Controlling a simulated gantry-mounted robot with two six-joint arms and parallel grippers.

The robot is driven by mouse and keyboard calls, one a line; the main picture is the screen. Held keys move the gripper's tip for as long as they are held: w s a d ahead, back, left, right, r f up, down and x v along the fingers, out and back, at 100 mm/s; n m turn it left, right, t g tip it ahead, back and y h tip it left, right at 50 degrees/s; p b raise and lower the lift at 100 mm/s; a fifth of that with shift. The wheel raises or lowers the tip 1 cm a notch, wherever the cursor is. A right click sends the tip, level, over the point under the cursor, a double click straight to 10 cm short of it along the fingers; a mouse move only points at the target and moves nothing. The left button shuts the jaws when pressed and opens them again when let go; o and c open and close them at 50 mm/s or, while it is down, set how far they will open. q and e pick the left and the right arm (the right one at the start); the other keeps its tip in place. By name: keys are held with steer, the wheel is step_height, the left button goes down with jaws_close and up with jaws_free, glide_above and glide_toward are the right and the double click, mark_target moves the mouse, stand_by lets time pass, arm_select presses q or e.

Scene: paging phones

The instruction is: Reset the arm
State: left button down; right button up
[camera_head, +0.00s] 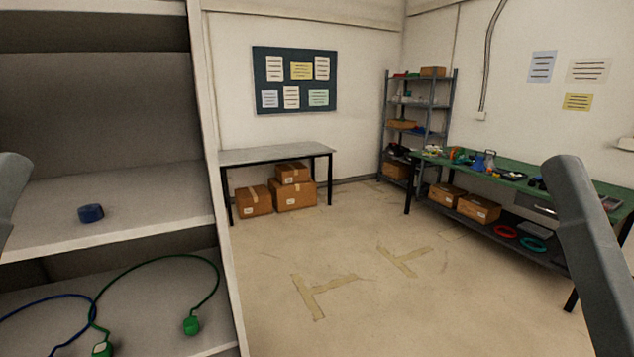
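Parts of my two arms show at the left and right edges of the head view as grey links. The left link is cut off by the left edge, in front of the shelf unit. The right link rises from the bottom right corner, in front of the green workbench. Neither gripper is in view, so I cannot see whether they hold anything.
A grey table (275,155), cardboard boxes (293,193), metal rack (419,105) and green workbench (487,178) stand farther back. The middle floor is clear.

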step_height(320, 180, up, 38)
steer(key=p, duration=3.7)
